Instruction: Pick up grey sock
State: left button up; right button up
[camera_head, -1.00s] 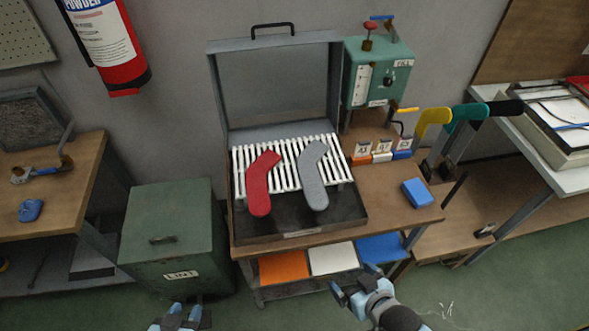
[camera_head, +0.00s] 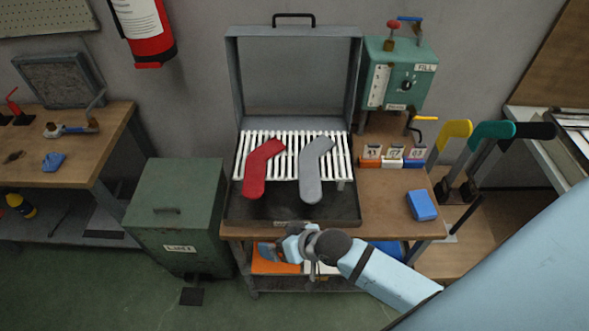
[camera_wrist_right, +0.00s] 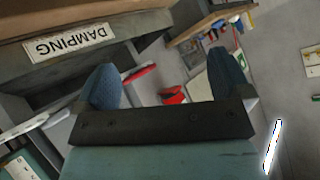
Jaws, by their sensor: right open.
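The grey sock (camera_head: 313,172) lies flat on the white slatted rack inside the open metal case (camera_head: 235,75), with its foot end reaching over the dark front part. A red sock (camera_head: 256,175) lies to its left, apart from it. My right gripper (camera_head: 280,243) is open and empty, in front of the case near the table's front edge, below and left of the grey sock in the picture. In the right wrist view its two blue fingers (camera_wrist_right: 164,82) stand wide apart with no sock between them. My left gripper is out of view.
The raised lid stands behind the rack. A green machine (camera_head: 400,75), small numbered blocks (camera_head: 392,162) and a blue block (camera_head: 421,205) are to the right. Yellow, teal and black sock forms (camera_head: 492,131) stand farther right. A green bin (camera_head: 175,215) stands left of the table.

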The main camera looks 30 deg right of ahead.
jog(key=w+d+r+m+g+b, duration=0.1)
jog(key=w+r+g+b, duration=0.15)
jog(key=w, duration=0.25)
jog(key=w+r+m+g+b, duration=0.1)
jog(key=w+r+g+b, duration=0.1)
jog(key=w+g+b, duration=0.15)
jog(key=w+d+r+m+g+h+b, duration=0.1)
jog(key=d+r+m+g+h+b, duration=0.2)
jog(key=d, duration=0.4)
jog(key=d+r+m+h+b, duration=0.2)
jog(key=d+r, duration=0.4)
send_over(311, 188)
jog(key=f, duration=0.7)
jog(key=shift+s+a+f+b, duration=0.15)
jog(key=shift+a+f+b, duration=0.15)
jog(key=shift+a+f, duration=0.05)
jog(key=f, duration=0.5)
jog(key=shift+d+f+b, duration=0.2)
jog(key=shift+d+b, duration=0.1)
jog(key=shift+b, duration=0.1)
jog(key=shift+f, duration=0.15)
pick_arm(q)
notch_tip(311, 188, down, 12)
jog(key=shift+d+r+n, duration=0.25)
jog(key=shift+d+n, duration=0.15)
pick_arm(e)
jog(key=c, duration=0.8)
